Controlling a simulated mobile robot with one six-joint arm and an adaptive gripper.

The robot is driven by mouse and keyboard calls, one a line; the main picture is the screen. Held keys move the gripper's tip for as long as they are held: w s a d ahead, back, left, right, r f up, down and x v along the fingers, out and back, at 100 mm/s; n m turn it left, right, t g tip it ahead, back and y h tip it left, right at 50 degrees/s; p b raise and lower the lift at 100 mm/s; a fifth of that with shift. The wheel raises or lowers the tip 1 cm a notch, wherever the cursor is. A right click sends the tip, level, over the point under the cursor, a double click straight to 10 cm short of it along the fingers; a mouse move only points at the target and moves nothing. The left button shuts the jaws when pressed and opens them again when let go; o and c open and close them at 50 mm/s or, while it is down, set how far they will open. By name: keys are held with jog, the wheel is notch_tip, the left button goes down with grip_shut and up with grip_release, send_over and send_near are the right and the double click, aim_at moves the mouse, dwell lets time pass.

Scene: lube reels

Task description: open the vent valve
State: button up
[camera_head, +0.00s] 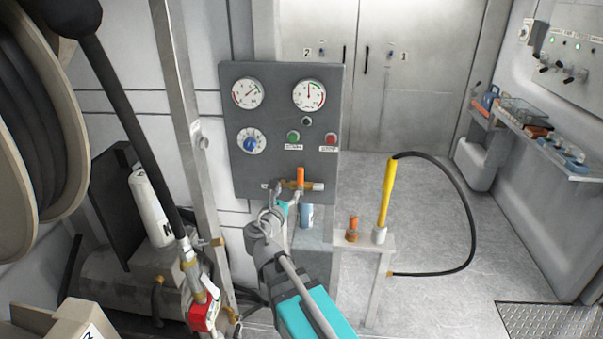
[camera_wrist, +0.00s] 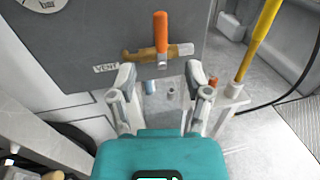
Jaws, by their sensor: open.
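The vent valve (camera_wrist: 162,50) is a brass fitting with an upright orange handle, at the lower edge of the grey panel, with a "VENT" label (camera_wrist: 106,68) at its left in the wrist view. In the head view the orange handle (camera_head: 300,177) also stands upright at the panel's bottom. My gripper (camera_wrist: 166,82) is open and empty, its two fingers spread just below and in front of the valve. In the head view my gripper (camera_head: 280,207) partly covers the area below the valve. I cannot tell the exact gap between fingertips and handle.
The grey panel (camera_head: 263,110) carries two gauges, a blue knob (camera_head: 250,144) and green and red buttons. At right stands a small stand (camera_head: 370,243) with a yellow rod (camera_head: 387,195) and black hose. A hose reel (camera_head: 35,120) is at left. Open floor lies at right.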

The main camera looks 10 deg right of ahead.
aim_at(299, 174)
jog(key=x, duration=1.2)
jog(key=shift+w+d, duration=0.15)
jog(key=shift+w, duration=0.05)
